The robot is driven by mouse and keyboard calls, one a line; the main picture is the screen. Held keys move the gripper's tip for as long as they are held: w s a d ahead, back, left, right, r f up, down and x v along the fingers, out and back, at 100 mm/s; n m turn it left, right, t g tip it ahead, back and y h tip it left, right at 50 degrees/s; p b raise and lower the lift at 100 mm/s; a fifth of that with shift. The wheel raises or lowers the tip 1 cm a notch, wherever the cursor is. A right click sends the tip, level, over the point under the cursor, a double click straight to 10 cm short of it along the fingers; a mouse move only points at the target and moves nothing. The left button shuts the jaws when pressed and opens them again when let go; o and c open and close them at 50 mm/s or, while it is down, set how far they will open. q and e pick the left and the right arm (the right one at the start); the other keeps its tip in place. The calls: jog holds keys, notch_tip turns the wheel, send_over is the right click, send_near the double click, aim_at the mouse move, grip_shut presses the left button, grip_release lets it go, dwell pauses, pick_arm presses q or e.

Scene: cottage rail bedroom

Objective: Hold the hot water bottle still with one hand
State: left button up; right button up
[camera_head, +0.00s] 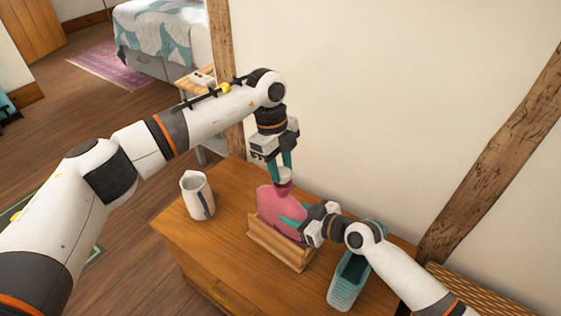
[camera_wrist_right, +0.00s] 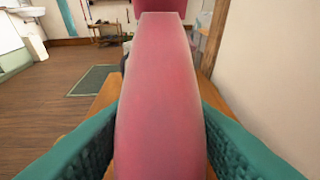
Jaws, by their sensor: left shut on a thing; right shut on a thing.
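The pink hot water bottle (camera_head: 275,206) stands upright in a wooden holder (camera_head: 279,245) on the wooden cabinet top. My left gripper (camera_head: 284,177) comes down from above with teal fingers and is shut at the bottle's top, around its neck or stopper; I cannot tell exactly which. My right gripper (camera_head: 293,222) reaches in from the right and is shut on the bottle's body. In the right wrist view the pink body (camera_wrist_right: 160,100) rises between the two teal fingers (camera_wrist_right: 160,150), one on each side.
A white jug (camera_head: 197,195) with a dark stripe stands on the cabinet (camera_head: 190,239) left of the holder. A teal basket (camera_head: 346,284) stands to the right, under my right arm. The wall (camera_head: 350,110) is close behind. A bed (camera_head: 165,35) is far back.

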pick_arm(q)
jog(key=shift+f, duration=0.55)
dwell(0.5)
